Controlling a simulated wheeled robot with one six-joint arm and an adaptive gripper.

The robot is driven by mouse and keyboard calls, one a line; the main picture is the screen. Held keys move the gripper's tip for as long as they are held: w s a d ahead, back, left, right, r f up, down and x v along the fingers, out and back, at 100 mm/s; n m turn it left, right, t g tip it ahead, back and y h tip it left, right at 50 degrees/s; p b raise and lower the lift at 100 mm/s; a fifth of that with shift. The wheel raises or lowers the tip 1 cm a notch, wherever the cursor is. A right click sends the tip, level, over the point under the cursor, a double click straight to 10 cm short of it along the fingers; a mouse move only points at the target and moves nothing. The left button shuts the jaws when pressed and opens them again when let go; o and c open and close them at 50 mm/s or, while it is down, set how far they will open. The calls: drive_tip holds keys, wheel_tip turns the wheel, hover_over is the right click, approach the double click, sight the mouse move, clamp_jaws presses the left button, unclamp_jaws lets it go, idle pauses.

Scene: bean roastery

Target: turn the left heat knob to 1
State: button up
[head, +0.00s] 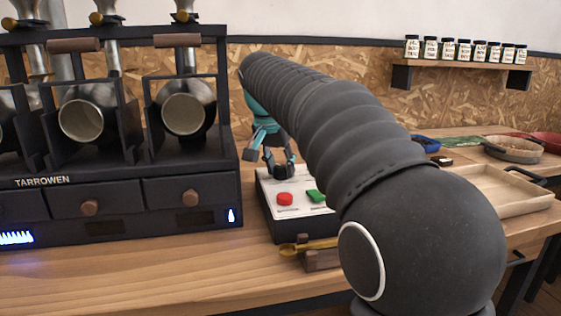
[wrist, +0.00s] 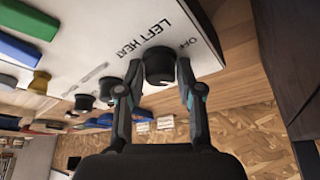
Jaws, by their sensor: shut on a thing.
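The left heat knob (wrist: 158,64) is a black round knob on a white control panel (wrist: 110,45), beside the printed words LEFT HEAT and OFF. My gripper (wrist: 159,76) has one finger on each side of the knob and is shut on it. In the head view my gripper (head: 277,160) reaches down to the panel's far left corner, at the knob (head: 284,172). The knob's pointer and the number 1 cannot be made out. My arm hides the right part of the panel in the head view.
A red button (head: 285,199) and a green switch (head: 316,196) sit on the panel near the gripper. The black roaster (head: 120,209) stands close on the left. A brass scoop (head: 308,245) lies in front; a wooden tray (head: 520,194) is at right.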

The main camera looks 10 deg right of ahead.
idle(0.4)
drive_tip(key=o, duration=1.2)
drive_tip(key=v, duration=1.2)
